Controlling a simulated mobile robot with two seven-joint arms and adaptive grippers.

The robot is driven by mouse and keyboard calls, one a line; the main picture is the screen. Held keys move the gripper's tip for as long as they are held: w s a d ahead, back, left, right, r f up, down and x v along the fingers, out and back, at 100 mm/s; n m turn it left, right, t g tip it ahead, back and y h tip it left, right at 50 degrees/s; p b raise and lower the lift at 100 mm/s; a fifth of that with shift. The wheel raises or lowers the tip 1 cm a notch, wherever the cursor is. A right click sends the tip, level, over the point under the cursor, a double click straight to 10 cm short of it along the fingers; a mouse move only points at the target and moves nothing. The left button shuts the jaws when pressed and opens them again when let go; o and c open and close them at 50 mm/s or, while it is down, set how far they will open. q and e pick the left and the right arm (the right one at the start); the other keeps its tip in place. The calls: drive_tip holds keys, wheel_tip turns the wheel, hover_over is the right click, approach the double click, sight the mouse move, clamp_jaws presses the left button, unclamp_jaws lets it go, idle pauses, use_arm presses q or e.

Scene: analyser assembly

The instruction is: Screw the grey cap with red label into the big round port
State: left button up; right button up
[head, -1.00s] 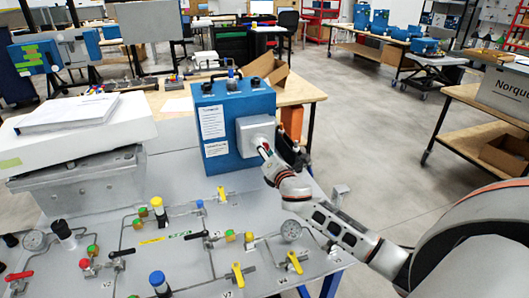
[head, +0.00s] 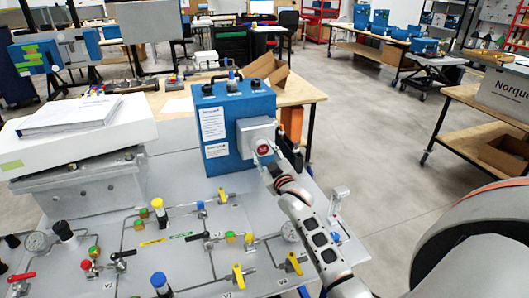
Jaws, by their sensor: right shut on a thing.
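The blue analyser box (head: 235,112) stands on the grey panel table. A grey square housing (head: 250,133) projects from its front right. The grey cap with the red label (head: 263,150) is at the front face of this housing, with its red label facing me. My right gripper (head: 271,160) is shut on the cap from the lower right side. The big round port is hidden behind the cap, so I cannot tell how far in the cap sits. My left gripper is not in view.
A grey case (head: 80,190) with a white box and papers stands at the left. A cardboard box (head: 268,69) sits on the bench behind.

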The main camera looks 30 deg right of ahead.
drive_tip(key=o, duration=1.3)
drive_tip(key=shift+d+f, duration=0.1)
drive_tip(key=shift+f, duration=0.05)
drive_tip(key=shift+c, duration=0.2)
drive_tip(key=n, duration=0.4)
drive_tip(key=shift+r, duration=0.25)
drive_tip(key=n, duration=0.6)
drive_tip(key=shift+r, duration=0.1)
drive_tip(key=n, duration=0.7)
drive_tip(key=shift+r+n, duration=0.2)
drive_tip(key=shift+n, duration=0.1)
drive_tip(key=n, duration=0.4)
drive_tip(key=shift+r, duration=0.1)
drive_tip(key=n, duration=0.2)
drive_tip(key=shift+n, duration=0.3)
